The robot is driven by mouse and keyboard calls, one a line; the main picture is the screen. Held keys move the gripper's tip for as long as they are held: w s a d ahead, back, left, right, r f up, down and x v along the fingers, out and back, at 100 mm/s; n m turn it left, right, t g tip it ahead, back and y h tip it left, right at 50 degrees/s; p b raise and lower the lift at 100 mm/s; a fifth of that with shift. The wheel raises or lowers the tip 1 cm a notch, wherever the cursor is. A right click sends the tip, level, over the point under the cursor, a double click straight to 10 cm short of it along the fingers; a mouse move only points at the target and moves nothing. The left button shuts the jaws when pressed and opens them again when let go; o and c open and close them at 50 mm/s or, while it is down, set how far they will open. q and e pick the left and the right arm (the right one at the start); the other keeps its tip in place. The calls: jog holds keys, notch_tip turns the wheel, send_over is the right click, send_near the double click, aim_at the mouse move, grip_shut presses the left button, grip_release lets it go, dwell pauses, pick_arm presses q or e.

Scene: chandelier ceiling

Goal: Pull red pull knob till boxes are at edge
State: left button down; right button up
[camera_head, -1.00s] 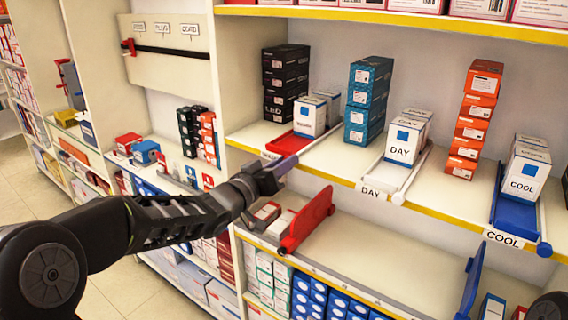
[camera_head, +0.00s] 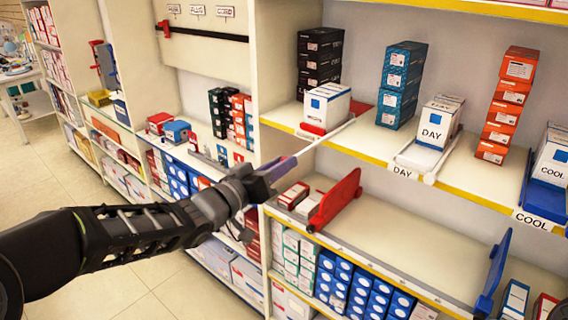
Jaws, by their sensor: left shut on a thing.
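My left gripper (camera_head: 276,170) is shut in front of the upper shelf, at the outer end of a pale rod (camera_head: 326,135). The red pull knob itself is hidden in its jaws. The rod runs back to the red slide (camera_head: 362,107). White boxes with a blue square (camera_head: 325,107) stand upright on this slide, close to the yellow front edge of the shelf. My right gripper is not in view.
White DAY boxes (camera_head: 436,122) and COOL boxes (camera_head: 552,157) stand on slides to the right. Black (camera_head: 319,62), teal (camera_head: 401,84) and orange (camera_head: 506,104) box stacks stand behind. A red plate (camera_head: 335,199) rises from the lower shelf below.

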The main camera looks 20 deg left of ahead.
pick_arm(q)
jog(key=c, duration=1.5)
grip_release()
jog(key=shift+s+a, duration=0.1)
jog(key=shift+s, duration=0.05)
jog(key=shift+c, duration=0.2)
jog(key=o, duration=0.3)
jog(key=v, duration=0.7)
jog(key=shift+s, duration=0.35)
